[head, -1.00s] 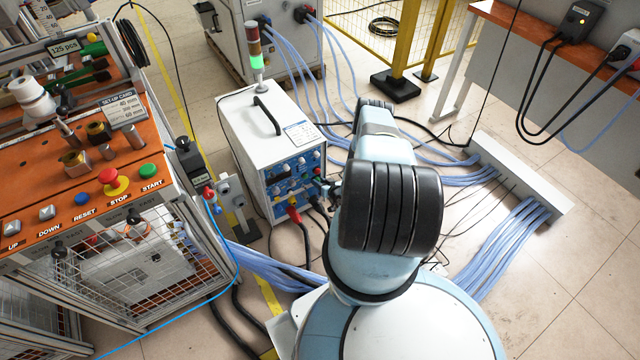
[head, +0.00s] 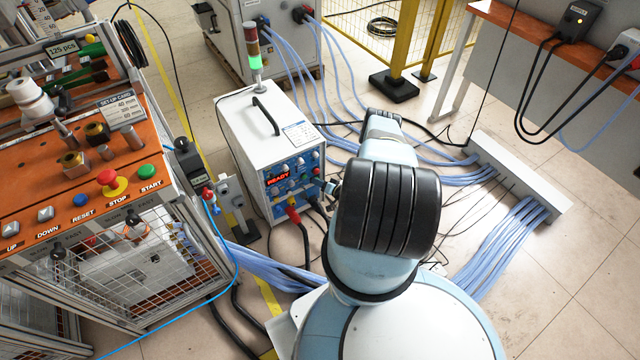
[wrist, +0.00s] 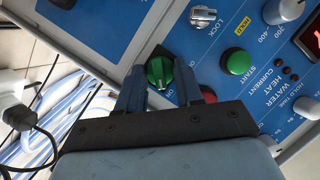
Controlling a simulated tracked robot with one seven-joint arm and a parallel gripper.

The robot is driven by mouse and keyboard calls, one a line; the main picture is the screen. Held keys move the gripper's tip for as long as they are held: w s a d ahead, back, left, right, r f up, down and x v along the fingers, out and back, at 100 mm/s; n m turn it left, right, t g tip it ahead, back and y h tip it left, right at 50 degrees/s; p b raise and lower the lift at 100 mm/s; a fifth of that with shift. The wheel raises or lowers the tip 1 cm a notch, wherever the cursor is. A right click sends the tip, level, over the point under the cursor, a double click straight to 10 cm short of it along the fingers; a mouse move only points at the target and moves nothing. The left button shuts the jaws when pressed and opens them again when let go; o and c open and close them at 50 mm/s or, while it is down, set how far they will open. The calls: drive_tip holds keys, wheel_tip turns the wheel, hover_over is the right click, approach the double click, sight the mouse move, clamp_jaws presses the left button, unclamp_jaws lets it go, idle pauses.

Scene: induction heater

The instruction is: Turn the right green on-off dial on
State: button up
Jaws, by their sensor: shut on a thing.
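The green on-off dial (wrist: 158,70) sits on a dark plate on the blue front panel (wrist: 112,32) in the wrist view. My gripper (wrist: 160,82) is shut on it, with one dark finger on either side. White ON and OFF lettering is beside the dial, partly covered by the fingers. In the head view the dial is hard to make out behind my arm. There the white heater box (head: 262,125) stands on the floor, and its display (head: 278,177) shows red READY.
A red button (wrist: 208,94) is close to the right finger. Cables (head: 305,225) run from the heater's lower front. An orange control desk (head: 60,215) stands at left.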

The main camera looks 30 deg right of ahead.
drive_tip(key=shift+d, duration=0.15)
drive_tip(key=o, duration=1)
drive_tip(key=v, duration=1.3)
drive_tip(key=shift+s, duration=0.4)
